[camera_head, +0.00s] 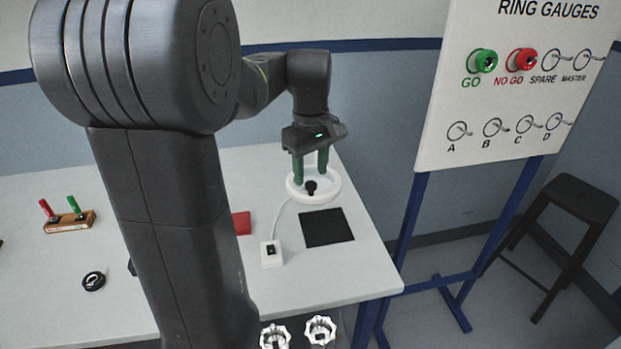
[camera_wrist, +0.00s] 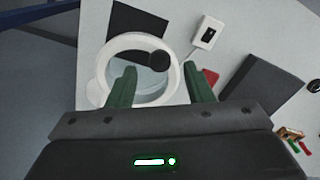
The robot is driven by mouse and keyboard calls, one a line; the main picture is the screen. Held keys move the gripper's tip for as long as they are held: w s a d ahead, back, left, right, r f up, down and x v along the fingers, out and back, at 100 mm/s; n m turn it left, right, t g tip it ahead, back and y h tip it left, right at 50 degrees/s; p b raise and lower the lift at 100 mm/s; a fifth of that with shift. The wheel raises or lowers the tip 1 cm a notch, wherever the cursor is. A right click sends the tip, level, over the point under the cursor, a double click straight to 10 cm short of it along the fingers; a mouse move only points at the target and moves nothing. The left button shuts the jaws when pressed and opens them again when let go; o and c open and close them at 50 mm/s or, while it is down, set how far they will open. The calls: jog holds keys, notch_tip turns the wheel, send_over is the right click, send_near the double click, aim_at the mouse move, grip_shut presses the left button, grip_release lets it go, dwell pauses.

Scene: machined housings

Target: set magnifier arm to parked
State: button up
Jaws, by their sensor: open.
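The magnifier is a white ring with a clear lens (camera_head: 329,194) near the far right corner of the table; it also shows in the wrist view (camera_wrist: 103,80). A black knob (camera_head: 311,187) stands up at the ring, and in the wrist view the knob (camera_wrist: 160,58) appears as a dark disc. My gripper (camera_head: 310,178) is over the ring, with its green fingers apart. In the wrist view my gripper (camera_wrist: 159,82) is open and empty, the knob showing beyond and between the fingertips. I cannot tell the height gap. The magnifier's supporting arm is not clearly visible.
A black square mat (camera_head: 327,228) and a white switch box (camera_head: 271,254) with a cable lie near the ring. A red piece (camera_head: 241,222) is partly hidden behind my arm. The ring gauge board (camera_head: 515,90) stands right of the table. A stool (camera_head: 560,215) is farther right.

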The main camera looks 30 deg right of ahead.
jog(key=shift+f, duration=1.45)
jog(key=shift+c, duration=0.5)
grip_shut()
jog(key=shift+w+a+r, duration=0.1)
jog(key=shift+w+a, duration=0.2)
jog(key=shift+a, duration=0.05)
jog(key=w+a+m+p, duration=0.4)
jog(key=w+a+m, duration=0.3)
jog(key=w, duration=0.4)
jog(key=w+a+m+p, duration=0.1)
jog(key=w+m+p, duration=0.6)
jog(key=w, duration=1)
jog(key=shift+a, duration=0.15)
jog(key=shift+r, duration=0.1)
